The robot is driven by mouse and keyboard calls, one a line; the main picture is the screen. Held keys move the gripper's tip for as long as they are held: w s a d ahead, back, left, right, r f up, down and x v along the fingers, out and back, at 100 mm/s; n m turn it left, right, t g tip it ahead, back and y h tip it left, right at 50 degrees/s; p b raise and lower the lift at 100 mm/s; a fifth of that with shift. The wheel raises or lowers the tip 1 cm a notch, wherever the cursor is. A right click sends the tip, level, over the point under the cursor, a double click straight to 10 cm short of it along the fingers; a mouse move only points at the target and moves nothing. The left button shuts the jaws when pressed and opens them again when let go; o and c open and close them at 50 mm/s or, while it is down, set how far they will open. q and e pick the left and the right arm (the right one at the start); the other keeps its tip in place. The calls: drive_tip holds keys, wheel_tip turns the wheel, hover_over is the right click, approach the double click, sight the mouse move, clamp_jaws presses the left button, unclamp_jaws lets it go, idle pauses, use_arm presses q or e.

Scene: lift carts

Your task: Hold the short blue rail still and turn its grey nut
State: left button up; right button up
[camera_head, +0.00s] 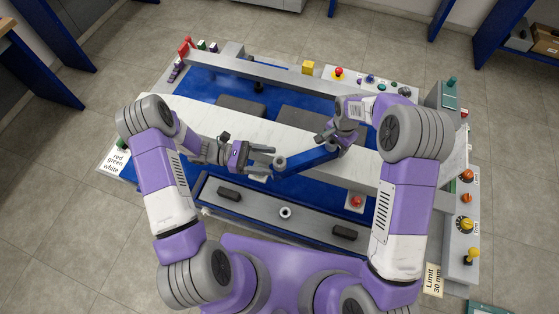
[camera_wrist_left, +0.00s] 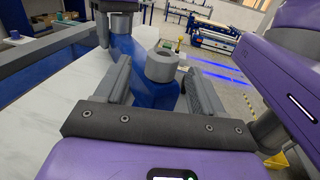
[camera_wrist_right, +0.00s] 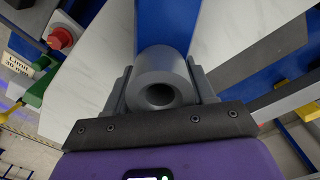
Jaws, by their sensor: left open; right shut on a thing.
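The short blue rail (camera_head: 312,158) lies slantwise over the work table, between my two grippers. A grey nut-like piece (camera_wrist_left: 162,66) with a hole stands on its near left end; it also shows in the head view (camera_head: 280,162). My left gripper (camera_head: 271,163) is open, with a finger on either side of that piece and no clear contact. My right gripper (camera_head: 334,143) is shut on a smooth grey round piece (camera_wrist_right: 160,80) with a hole, at the rail's other end. The blue rail runs away under it in the right wrist view (camera_wrist_right: 166,22).
A white slab (camera_head: 220,117) crosses the table beneath the arms. A grey front panel (camera_head: 262,208) carries dark handles and a round fitting. A red button (camera_head: 356,202) is near the right arm. Knobs and a yellow block (camera_head: 308,67) line the far edge.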

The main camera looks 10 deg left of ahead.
sight(280, 162)
use_arm(q)
drive_tip(key=shift+w+d, duration=0.1)
drive_tip(key=shift+d, duration=2.25)
drive_tip(key=shift+w, duration=0.1)
drive_tip(key=c, duration=1)
